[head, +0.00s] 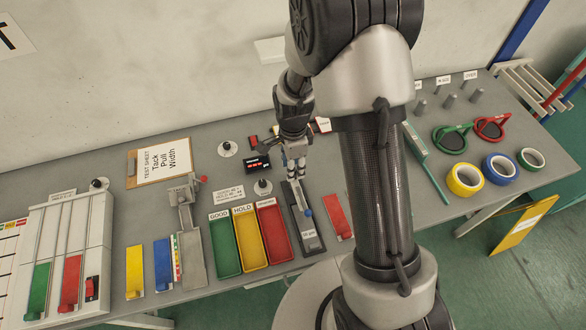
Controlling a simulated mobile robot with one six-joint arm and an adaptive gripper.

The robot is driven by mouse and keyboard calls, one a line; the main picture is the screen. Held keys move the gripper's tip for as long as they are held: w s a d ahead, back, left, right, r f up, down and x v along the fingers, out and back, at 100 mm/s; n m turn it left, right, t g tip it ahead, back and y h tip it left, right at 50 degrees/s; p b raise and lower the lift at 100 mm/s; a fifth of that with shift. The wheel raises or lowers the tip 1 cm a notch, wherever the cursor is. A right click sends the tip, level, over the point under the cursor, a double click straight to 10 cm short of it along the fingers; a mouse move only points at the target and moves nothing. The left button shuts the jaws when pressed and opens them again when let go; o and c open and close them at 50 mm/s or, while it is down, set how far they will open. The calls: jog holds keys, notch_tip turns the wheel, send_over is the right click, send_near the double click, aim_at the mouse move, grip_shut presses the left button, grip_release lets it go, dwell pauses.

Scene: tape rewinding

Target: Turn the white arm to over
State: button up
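My gripper (296,174) points down near the middle of the table, just above the far end of a dark grey slotted fixture (313,244) with a blue-tipped piece (308,212). Its fingers are small, and I cannot tell whether they are apart or hold anything. I cannot surely pick out a white arm. A white disc with a black knob (263,187) sits left of my gripper, and another white disc with a black knob (227,149) lies farther back. A small label at the back right (470,75) may read "over", but it is too small to be sure.
Green (226,274), yellow (250,266) and red (275,262) trays stand left of the fixture. A small black box with a red display (258,163) is beside my gripper. Tape rolls (464,180) lie at right. My arm hides part of the table's middle.

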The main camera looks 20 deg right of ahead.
notch_tip(320, 180, up, 10)
jog(key=shift+f, duration=0.25)
dwell(0.4)
jog(key=s+r+n+t+b, duration=0.2)
jog(key=s+r+n, duration=0.6)
jog(key=r, duration=0.3)
jog(key=s+r+n+t+b, duration=0.2)
jog(key=s+n+b, duration=0.1)
jog(key=s+n, duration=0.7)
jog(key=s, duration=0.3)
jog(key=shift+s+r+t, duration=0.25)
jog(key=shift+s+t, duration=0.05)
